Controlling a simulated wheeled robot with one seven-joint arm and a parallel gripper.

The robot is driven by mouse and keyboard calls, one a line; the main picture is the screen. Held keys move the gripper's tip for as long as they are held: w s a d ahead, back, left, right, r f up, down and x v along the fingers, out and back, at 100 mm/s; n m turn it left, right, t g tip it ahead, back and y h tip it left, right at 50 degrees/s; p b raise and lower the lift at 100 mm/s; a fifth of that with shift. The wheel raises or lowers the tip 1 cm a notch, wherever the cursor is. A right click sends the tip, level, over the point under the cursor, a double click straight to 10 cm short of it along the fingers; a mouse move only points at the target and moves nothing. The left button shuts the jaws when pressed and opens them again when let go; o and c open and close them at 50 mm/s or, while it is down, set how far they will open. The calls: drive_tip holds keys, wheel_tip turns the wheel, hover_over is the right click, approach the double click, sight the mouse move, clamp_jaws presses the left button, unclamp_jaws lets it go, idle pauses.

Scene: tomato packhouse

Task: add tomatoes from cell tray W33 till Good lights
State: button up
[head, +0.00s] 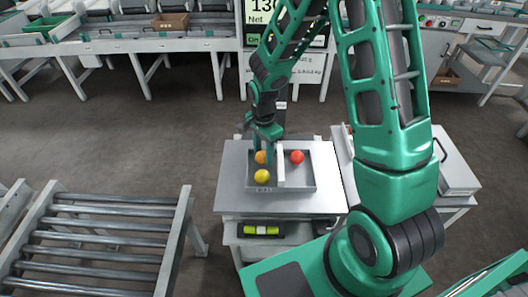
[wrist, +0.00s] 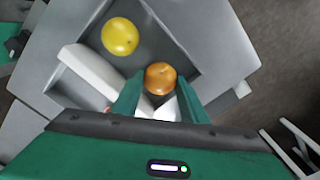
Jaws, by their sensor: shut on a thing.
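The grey cell tray (head: 303,189) sits on a grey stand, split by a white divider (head: 281,167). Its front label is too small to read. A yellow tomato (head: 262,176) lies in the left part, and a red tomato (head: 297,157) in the right part. My gripper (head: 262,150) reaches down into the left part and is shut on an orange tomato (head: 260,157). The wrist view shows this orange tomato (wrist: 160,77) between the fingers, with the yellow tomato (wrist: 120,36) apart from it. Whether the held tomato touches the tray floor is unclear.
A display (head: 258,14) at the back shows "Net" and a number, partly hidden by my arm; its light state is unclear. A roller conveyor (head: 100,240) stands front left. A yellow-green object (head: 261,230) lies on the stand's lower shelf. Open floor lies left of the stand.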

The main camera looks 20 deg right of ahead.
drive_tip(key=shift+f, duration=0.2)
drive_tip(key=o, duration=0.8)
drive_tip(key=shift+c, duration=1.3)
drive_tip(key=shift+w, duration=0.1)
drive_tip(key=shift+r, duration=3.5)
